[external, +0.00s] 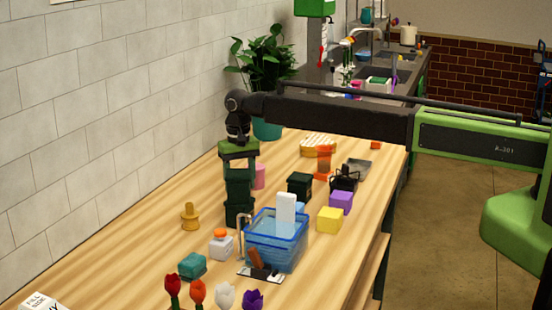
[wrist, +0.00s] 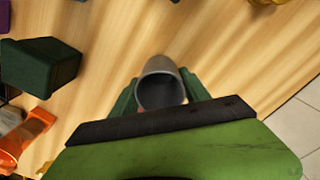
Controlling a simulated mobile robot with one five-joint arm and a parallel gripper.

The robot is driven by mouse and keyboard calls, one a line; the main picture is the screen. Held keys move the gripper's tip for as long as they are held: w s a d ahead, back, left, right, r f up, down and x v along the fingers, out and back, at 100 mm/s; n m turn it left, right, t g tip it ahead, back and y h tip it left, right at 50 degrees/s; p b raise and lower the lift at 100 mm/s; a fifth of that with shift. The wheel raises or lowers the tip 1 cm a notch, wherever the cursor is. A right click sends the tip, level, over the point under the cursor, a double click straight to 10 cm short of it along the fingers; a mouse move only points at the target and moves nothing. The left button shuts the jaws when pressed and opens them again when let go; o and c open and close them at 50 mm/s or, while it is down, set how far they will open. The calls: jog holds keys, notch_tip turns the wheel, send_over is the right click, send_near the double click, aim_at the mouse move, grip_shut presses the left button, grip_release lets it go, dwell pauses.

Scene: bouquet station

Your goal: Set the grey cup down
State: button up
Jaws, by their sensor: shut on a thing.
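The grey cup (wrist: 160,92) shows in the wrist view, with its round open mouth facing the camera. My gripper (wrist: 161,82) is shut on it, with one green finger on each side of the cup. In the external view my gripper (external: 238,212) points straight down over the left half of the wooden table, between the brass-coloured piece and the dark green bin. The cup cannot be made out there behind the dark fingers. Whether its base touches the table cannot be told.
The dark green bin (external: 300,184) stands right of my gripper, and the brass-coloured piece (external: 190,217) stands left. A blue clear tub (external: 276,245) is nearer the camera. A pink item (external: 259,177) is close behind the fingers. Bare wood (wrist: 240,45) surrounds the cup in the wrist view.

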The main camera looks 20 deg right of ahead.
jog(key=o, duration=1.5)
jog(key=shift+f, duration=0.15)
notch_tip(320, 180, up, 12)
jog(key=p, duration=1.2)
jog(key=shift+r, duration=0.2)
jog(key=s+d, duration=0.2)
jog(key=d, duration=3.1)
jog(key=s+d, duration=0.4)
jog(key=d, duration=0.3)
jog(key=s+d, duration=0.4)
jog(key=d, duration=0.4)
jog(key=s+d, duration=0.4)
jog(key=d, duration=0.4)
jog(key=shift+s+d, duration=0.25)
jog(key=shift+s, duration=0.05)
